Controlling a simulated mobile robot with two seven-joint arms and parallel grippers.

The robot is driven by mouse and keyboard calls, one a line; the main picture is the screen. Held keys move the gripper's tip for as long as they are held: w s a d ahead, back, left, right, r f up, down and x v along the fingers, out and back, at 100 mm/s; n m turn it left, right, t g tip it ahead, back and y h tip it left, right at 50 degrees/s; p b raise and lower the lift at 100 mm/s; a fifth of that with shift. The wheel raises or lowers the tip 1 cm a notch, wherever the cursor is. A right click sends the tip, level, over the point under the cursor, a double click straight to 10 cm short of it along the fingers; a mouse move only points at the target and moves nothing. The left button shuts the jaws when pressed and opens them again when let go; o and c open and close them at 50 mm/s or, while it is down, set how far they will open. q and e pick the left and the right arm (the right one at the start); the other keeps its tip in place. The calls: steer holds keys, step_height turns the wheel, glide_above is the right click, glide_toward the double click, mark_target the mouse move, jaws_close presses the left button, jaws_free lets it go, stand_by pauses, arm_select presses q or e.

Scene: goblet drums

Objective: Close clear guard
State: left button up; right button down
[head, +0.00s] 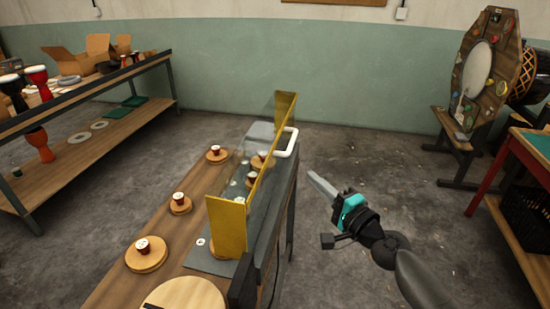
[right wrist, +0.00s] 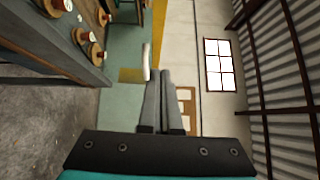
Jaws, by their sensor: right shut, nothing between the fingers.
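The clear guard (head: 227,226) has yellow ends, a yellow bar and a see-through panel. It stands up along the right side of the wooden bench in the head view, with a white handle (head: 289,143) near its far end. The handle also shows in the right wrist view (right wrist: 146,62), just left of the fingertips, with yellow guard parts (right wrist: 131,75) behind it. My right gripper (head: 311,175) is shut and empty, in the air right of the guard and apart from the handle in the head view. My left gripper is not in view.
The bench (head: 185,225) carries several small red-and-white cups on round wooden discs. A shelf unit (head: 75,150) with drums stands at the left. A board on a stand (head: 483,70) and a green-topped table (head: 538,143) are at the right. The floor between is clear.

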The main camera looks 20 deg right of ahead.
glide_toward(270, 151)
steer(key=w+d, duration=0.2)
steer(key=w, duration=0.1)
steer(key=shift+w+a+p, duration=0.9)
steer(key=shift+w+a, duration=0.5)
